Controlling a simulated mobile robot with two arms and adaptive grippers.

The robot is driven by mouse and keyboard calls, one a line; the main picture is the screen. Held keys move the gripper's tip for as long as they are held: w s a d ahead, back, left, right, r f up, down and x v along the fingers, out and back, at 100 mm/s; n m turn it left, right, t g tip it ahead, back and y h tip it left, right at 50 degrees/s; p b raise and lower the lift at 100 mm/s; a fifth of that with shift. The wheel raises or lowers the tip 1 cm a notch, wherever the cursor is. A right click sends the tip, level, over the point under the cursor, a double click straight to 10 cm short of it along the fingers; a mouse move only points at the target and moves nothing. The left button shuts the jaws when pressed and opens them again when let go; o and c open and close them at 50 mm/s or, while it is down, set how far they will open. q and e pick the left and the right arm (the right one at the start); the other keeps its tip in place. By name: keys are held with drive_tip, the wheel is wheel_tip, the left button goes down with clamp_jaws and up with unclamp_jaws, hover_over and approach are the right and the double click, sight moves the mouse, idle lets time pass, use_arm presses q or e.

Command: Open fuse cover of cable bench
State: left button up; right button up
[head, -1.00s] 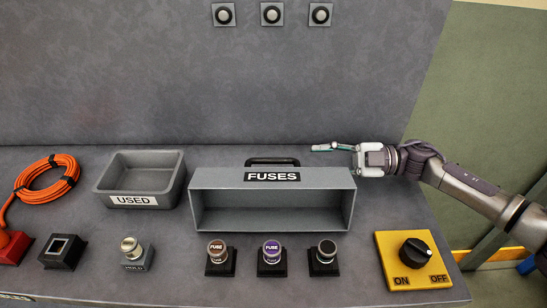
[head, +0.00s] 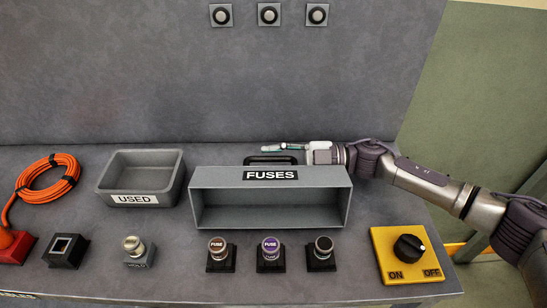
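The fuse cover (head: 271,176) is a grey box-shaped hood labelled FUSES, in the middle of the bench in the head view. Its hollow side faces me, behind a row of fuses. Its black handle (head: 252,160) is on the top back edge. My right gripper (head: 276,148) points left, at the handle's far side in the picture. Its fingers overlap in this view, so their gap is hidden, and I cannot tell whether they touch the handle. My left gripper is not in view.
A USED tray (head: 176,184) and orange cable (head: 29,183) lie left. A yellow ON/OFF switch (head: 385,247) sits right.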

clamp_jaws()
